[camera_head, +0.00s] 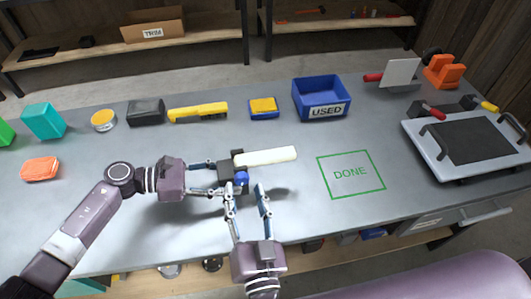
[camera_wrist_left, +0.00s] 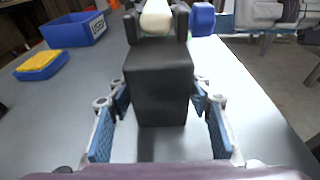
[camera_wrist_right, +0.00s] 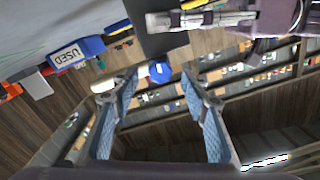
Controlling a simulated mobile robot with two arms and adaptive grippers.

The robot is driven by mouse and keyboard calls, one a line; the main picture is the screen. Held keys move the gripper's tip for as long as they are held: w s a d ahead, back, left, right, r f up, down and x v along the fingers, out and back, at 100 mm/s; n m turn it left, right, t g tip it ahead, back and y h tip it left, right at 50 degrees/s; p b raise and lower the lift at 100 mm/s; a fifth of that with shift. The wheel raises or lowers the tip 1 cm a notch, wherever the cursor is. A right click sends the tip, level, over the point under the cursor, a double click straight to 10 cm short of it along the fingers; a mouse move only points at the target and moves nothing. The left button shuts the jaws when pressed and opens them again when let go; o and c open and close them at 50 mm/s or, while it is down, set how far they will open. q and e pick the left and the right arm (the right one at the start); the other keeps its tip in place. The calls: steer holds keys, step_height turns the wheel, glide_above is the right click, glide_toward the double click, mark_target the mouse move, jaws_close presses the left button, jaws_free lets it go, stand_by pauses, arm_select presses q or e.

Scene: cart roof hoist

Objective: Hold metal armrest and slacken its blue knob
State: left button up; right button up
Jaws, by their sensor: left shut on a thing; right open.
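The armrest has a dark block (camera_head: 230,174) and a cream bar (camera_head: 266,156) reaching right from it over the bench. My left gripper (camera_head: 222,178) is shut on the dark block, with a finger on each side; the block (camera_wrist_left: 160,85) fills the middle of the left wrist view. The blue knob (camera_head: 241,179) is on the block's side facing my right gripper. My right gripper (camera_head: 245,189) is open, its fingertips on either side of the knob. In the right wrist view the knob (camera_wrist_right: 159,72) lies between the fingertips, with gaps at both sides.
A green DONE square (camera_head: 351,173) on the bench is empty. A blue USED bin (camera_head: 320,98) stands behind, beside a blue-and-yellow box (camera_head: 263,107) and a yellow tool (camera_head: 198,111). A grey tray (camera_head: 468,146) with handles is at right.

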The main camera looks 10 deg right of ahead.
mark_target(242, 177)
steer(key=shift+w, duration=1.25)
steer(key=c, duration=1)
